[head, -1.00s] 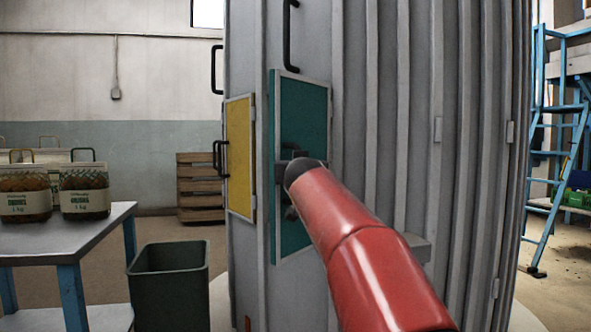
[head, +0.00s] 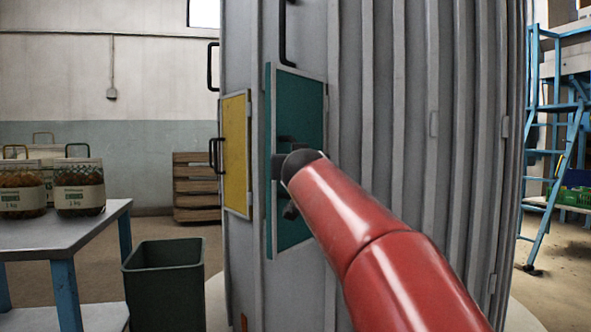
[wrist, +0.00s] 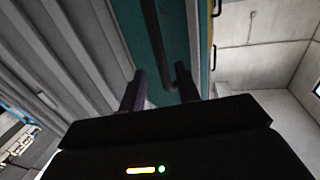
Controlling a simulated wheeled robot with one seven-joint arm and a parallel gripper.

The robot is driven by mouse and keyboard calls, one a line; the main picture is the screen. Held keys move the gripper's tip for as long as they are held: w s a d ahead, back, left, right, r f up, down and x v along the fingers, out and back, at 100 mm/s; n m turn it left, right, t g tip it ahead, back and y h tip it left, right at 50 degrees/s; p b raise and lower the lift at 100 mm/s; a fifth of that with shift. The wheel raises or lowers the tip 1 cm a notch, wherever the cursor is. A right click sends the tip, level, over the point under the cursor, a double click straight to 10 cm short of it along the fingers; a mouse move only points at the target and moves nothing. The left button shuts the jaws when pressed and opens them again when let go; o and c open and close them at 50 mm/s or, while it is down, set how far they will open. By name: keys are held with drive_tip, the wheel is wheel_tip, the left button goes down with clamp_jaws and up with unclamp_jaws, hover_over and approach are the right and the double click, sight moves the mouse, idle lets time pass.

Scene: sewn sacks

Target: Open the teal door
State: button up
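The teal door (head: 302,100) is a tall panel with a grey rim on the ribbed grey structure. A thick teal strip shows along its left edge; I cannot tell whether it is slightly ajar. My gripper (head: 289,168) is in front of the door at mid height, partly hidden by my red arm. In the wrist view the teal door (wrist: 183,45) is ahead of my gripper (wrist: 160,87). Its dark bar handle (wrist: 154,42) reaches down between the two spread fingers, with a gap beside it. I cannot tell whether the fingers touch it.
A yellow door (head: 236,150) with a dark handle is just left of the teal door. A dark green bin (head: 165,290) stands on the floor at left, beside a table (head: 75,232) bearing jars. A blue ladder (head: 560,130) stands at right.

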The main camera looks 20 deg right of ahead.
drive_tip(key=v, duration=0.2)
drive_tip(key=shift+s, duration=0.4)
drive_tip(key=shift+s+f, duration=0.1)
drive_tip(key=s+a+f+n+g+y, duration=0.15)
drive_tip(key=s+f+g, duration=0.45)
drive_tip(key=s+f, duration=1.2)
drive_tip(key=s+a+f+n+g+y, duration=0.15)
drive_tip(key=s+f+g, duration=0.45)
drive_tip(key=s+f, duration=1.2)
wheel_tip(320, 180, up, 10)
drive_tip(key=w+a+p, duration=0.1)
drive_tip(key=w+p, duration=0.1)
drive_tip(key=p, duration=1.1)
drive_tip(key=shift+m+y+p, duration=0.35)
drive_tip(key=shift+m+y, duration=0.05)
drive_tip(key=shift+w, duration=0.1)
